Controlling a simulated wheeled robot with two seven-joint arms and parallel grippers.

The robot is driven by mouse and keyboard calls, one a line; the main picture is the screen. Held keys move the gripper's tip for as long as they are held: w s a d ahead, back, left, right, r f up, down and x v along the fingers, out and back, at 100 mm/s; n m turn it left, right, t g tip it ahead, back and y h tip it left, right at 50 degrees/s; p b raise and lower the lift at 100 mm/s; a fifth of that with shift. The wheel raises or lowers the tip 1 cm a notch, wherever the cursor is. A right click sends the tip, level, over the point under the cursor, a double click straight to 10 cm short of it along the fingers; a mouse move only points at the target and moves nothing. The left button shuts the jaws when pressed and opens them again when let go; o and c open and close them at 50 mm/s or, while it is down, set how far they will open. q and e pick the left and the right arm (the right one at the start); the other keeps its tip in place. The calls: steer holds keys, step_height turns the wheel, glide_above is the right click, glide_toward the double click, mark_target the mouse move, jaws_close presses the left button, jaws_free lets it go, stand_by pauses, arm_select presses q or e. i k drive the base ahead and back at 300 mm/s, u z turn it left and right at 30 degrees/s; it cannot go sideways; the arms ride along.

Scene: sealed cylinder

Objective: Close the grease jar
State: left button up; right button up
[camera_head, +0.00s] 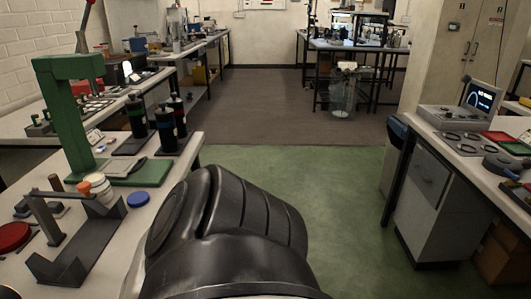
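No thing is clearly recognisable as the grease jar. A small pale cylinder with orange on it (97,185) stands on the left bench, beside the green press; it may be a jar. A blue round disc, perhaps a lid (138,199), lies flat on the bench to its right, apart from it. A red round disc (13,236) lies at the left edge. A large black link of my own arm fills the bottom middle and hides part of the bench. Neither gripper's fingers show.
The green press (75,125) stands on the left bench (179,170). A dark grey bracket frame (78,246) is in front of it, several black cylinders (166,130) behind. The right bench (428,126) carries a screen device (470,103). The green floor (300,165) between is clear.

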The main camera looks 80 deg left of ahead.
mark_target(101, 186)
steer(key=u, duration=1.95)
steer(key=i, duration=2.05)
steer(key=z, duration=1.65)
